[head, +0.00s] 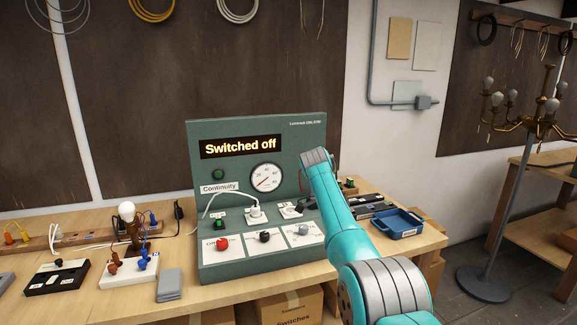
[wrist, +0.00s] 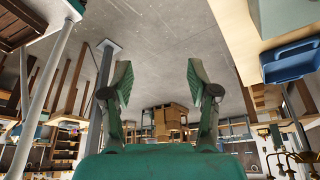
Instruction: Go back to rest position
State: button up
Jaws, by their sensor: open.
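My gripper (wrist: 160,82) shows in the wrist view with its two green-tipped fingers spread wide and nothing between them. Beyond the fingers are bare grey floor and brown boxes, seen upside down. In the head view my arm rises in front of the right side of the green test panel (head: 228,178), and I cannot clearly make out the gripper there. The panel's display (head: 240,146) reads "Switched off". A white plug (head: 256,213) sits on the panel below the dial (head: 266,177).
A blue tray (head: 397,223) stands on the workbench (head: 190,240) right of my arm; it also shows in the wrist view (wrist: 291,61). A lamp with a bulb (head: 127,211) stands at left. A brass chandelier (head: 541,124) on a stand is at far right.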

jog(key=s+d+f+n+t+y, duration=0.1)
jog(key=s+f+n+t, duration=0.15)
jog(key=f, duration=1.45)
jog(key=s+d+f+n+t, duration=0.15)
jog(key=f+n, duration=0.25)
jog(key=f, duration=1.2)
jog(key=s+f+n+t+y, duration=0.2)
jog(key=s+f+n+t, duration=0.3)
jog(key=s+f, duration=1.5)
jog(key=s+d+r+n+t+y, duration=0.1)
jog(key=s+r+n, duration=0.3)
jog(key=s, duration=1)
jog(key=s+r+n+t, duration=0.2)
jog(key=s+r, duration=0.3)
jog(key=s, duration=0.9)
jog(key=s+r+n+t, duration=0.2)
jog(key=s+r, duration=0.6)
jog(key=r, duration=0.5)
jog(key=s+r+n+t, duration=0.2)
jog(key=s+r, duration=0.6)
jog(key=r, duration=0.5)
jog(key=shift+d+r, duration=0.15)
jog(key=shift+r, duration=0.2)
